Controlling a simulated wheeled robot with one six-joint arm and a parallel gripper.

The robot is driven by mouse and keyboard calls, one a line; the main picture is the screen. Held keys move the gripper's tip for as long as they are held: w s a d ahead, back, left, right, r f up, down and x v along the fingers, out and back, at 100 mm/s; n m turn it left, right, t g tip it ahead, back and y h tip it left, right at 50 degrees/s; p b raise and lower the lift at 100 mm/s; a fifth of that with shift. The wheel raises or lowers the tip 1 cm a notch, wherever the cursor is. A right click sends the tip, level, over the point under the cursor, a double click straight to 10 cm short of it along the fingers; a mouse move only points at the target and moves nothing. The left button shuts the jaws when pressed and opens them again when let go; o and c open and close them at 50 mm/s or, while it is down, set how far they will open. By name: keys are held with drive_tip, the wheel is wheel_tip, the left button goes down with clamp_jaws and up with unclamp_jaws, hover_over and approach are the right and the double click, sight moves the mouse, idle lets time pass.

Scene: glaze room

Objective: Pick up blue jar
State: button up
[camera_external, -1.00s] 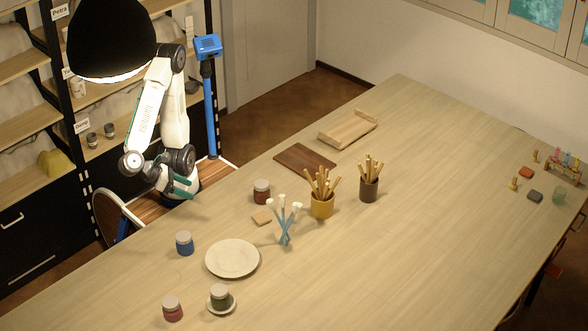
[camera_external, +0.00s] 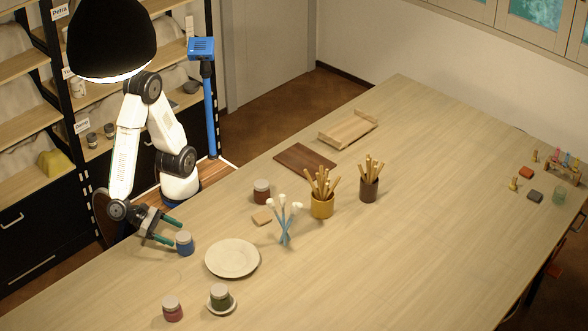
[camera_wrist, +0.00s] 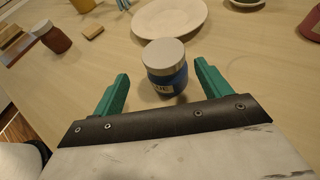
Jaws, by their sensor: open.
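The blue jar (camera_external: 184,243) with a pale grey lid stands upright on the table near its left edge. In the wrist view the blue jar (camera_wrist: 165,68) is just ahead of my gripper, its lower part between the lines of the two green fingers, with a partly hidden label. My gripper (camera_external: 175,230) is open and empty, low over the table and close to the jar's left side. In the wrist view my gripper (camera_wrist: 160,84) has its fingers spread wider than the jar, with a gap on each side.
A cream plate (camera_external: 232,258) lies right of the jar. A red jar (camera_external: 172,308) and a green jar (camera_external: 220,296) on a saucer stand in front. A brown jar (camera_external: 262,191), a small wooden block (camera_external: 262,217) and a brush holder (camera_external: 285,236) stand behind.

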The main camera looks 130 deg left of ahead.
sight(191, 242)
drive_tip(key=x, duration=0.6)
drive_tip(key=shift+w, duration=0.55)
drive_tip(key=c, duration=1.1)
